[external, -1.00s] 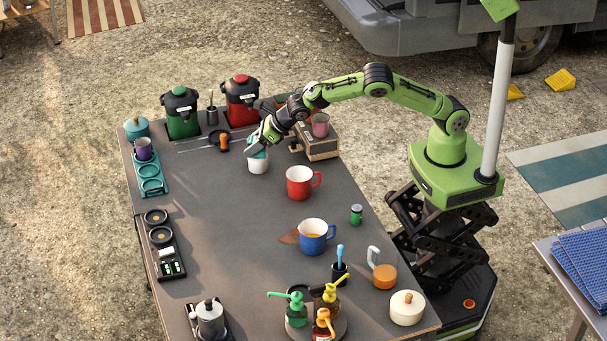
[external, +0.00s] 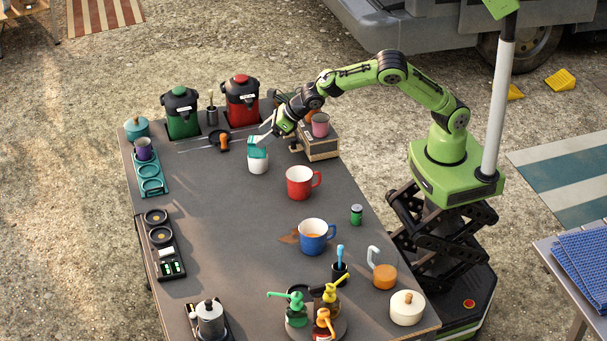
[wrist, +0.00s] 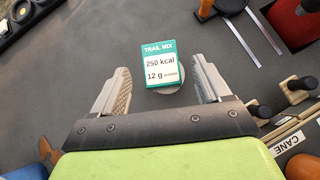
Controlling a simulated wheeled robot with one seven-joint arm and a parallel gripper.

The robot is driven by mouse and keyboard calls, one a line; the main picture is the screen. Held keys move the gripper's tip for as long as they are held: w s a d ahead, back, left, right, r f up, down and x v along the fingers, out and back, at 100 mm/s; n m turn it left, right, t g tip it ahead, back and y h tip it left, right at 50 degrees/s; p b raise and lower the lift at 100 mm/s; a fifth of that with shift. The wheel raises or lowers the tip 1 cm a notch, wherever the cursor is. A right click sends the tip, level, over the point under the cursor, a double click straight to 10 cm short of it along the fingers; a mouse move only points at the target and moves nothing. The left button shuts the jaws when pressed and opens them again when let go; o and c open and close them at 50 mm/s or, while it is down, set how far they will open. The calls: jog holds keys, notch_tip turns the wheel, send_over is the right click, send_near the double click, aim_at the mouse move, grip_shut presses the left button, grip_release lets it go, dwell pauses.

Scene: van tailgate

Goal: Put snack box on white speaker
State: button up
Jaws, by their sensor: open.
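The snack box (external: 257,148) is a small teal carton resting on top of the white speaker (external: 258,166), near the back middle of the table. In the wrist view the snack box (wrist: 163,62) shows its "TRAIL MIX" label, and a sliver of the white speaker (wrist: 170,90) shows below it. My gripper (external: 267,131) is open and empty, just above and to the right of the box. In the wrist view the fingers of my gripper (wrist: 160,88) are spread on either side of the box's lower end, with clear gaps.
A wooden crate (external: 322,150) with a pink cup (external: 320,125) stands right of the speaker. A red mug (external: 300,183) stands in front. Green (external: 181,112) and red (external: 241,100) dispensers stand at the back. The table's left middle is clear.

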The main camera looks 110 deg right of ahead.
jog(key=s+a+r+m+g+y, duration=0.1)
jog(key=s+a+r+m, duration=0.25)
jog(key=s+m, duration=0.35)
jog(key=s+a+r+m+y, duration=0.1)
jog(key=s+a+r+m, duration=0.3)
jog(key=s, duration=0.5)
jog(key=s+a+r+m+g+y, duration=0.1)
jog(key=s+a+r+m+y, duration=0.1)
jog(key=s+r+m, duration=0.5)
jog(key=s+a+f+m, duration=0.1)
jog(key=s+a+m, duration=0.1)
jog(key=s+m, duration=0.4)
jog(key=s+a+f+m, duration=0.1)
jog(key=s+a+m, duration=0.1)
jog(key=s+m, duration=0.5)
jog(key=s, duration=0.5)
jog(key=shift+s+a+f+m+g+h, duration=0.2)
jog(key=shift+f+m+g+h, duration=0.1)
jog(key=shift+g, duration=0.1)
